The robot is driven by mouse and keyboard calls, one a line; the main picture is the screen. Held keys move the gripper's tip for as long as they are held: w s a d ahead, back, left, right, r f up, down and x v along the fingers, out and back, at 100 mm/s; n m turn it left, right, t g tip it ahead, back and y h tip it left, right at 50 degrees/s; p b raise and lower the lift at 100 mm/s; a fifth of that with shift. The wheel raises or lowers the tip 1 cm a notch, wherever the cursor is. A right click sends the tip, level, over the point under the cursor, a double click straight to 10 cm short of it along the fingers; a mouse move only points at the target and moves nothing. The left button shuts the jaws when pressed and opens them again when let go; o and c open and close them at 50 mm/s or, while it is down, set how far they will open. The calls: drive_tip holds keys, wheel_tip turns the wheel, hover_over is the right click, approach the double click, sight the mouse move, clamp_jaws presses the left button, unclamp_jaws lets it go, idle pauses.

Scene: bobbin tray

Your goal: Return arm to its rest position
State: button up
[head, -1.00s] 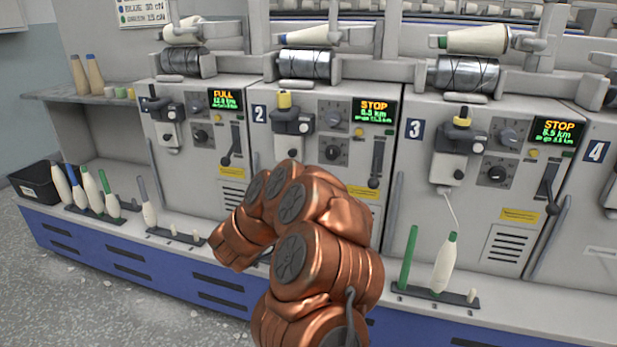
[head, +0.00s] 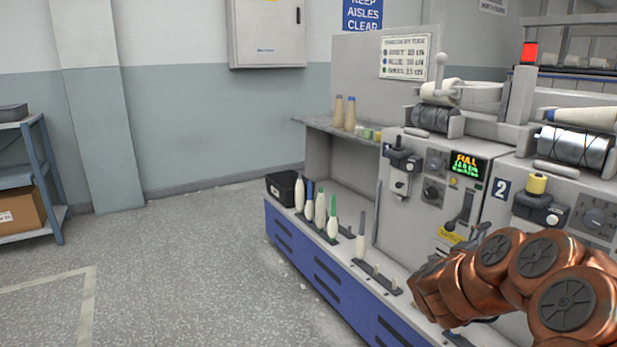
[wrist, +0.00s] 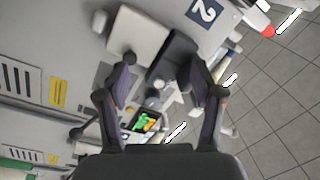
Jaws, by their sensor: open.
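My copper-coloured arm reaches in from the lower right of the head view, in front of the winding machine (head: 535,172), with its forward end low near the machine's front ledge. My gripper (wrist: 164,66) shows in the wrist view with its two dark fingers spread apart and nothing between them. Behind the fingers are the number 2 plate (wrist: 205,12) and a lit display (wrist: 146,122), both turned at an angle.
Several bobbins stand in pegged trays on the ledge, including a grey-topped one (head: 361,240). A black bin (head: 283,188) stands at the ledge's far end. A blue shelf (head: 45,170) with a cardboard box (head: 22,210) is at the left. The floor (head: 190,270) between is clear.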

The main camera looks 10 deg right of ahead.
drive_tip(key=w+a+r+n+t+y+p, duration=0.3)
drive_tip(key=w+a+r+n+y, duration=0.15)
drive_tip(key=a, duration=0.45)
drive_tip(key=w+a+r+n+t+y+p, duration=0.3)
drive_tip(key=w+a+r+n+y+p, duration=0.15)
drive_tip(key=a, duration=0.35)
drive_tip(key=s+a+r+n+g+y+p, duration=0.15)
drive_tip(key=s+a+n+y+p, duration=0.3)
drive_tip(key=a, duration=0.55)
drive_tip(key=s+a+r+n+g+y+p, duration=0.1)
drive_tip(key=s+a+r+n+y+p, duration=0.3)
drive_tip(key=a, duration=0.5)
drive_tip(key=s+a+n+g+y+p, duration=0.1)
drive_tip(key=s+a+n+g+p, duration=0.15)
drive_tip(key=s, duration=0.45)
drive_tip(key=s+a+n+g+y+p, duration=0.15)
drive_tip(key=s+a+g+p, duration=0.25)
drive_tip(key=s, duration=0.4)
drive_tip(key=s+d+r+n+g+h+p, duration=0.1)
drive_tip(key=s+r+g+p, duration=0.1)
drive_tip(key=s, duration=0.5)
drive_tip(key=s+d+r+n+g+h+p, duration=0.1)
drive_tip(key=s+d+r+g+p, duration=0.1)
drive_tip(key=s, duration=0.5)
drive_tip(key=s+d+r+n+g+h+p, duration=0.1)
drive_tip(key=s+d+r+g+p, duration=0.1)
drive_tip(key=s, duration=0.5)
drive_tip(key=shift+s+g+p, duration=0.3)
drive_tip(key=shift+p, duration=0.05)
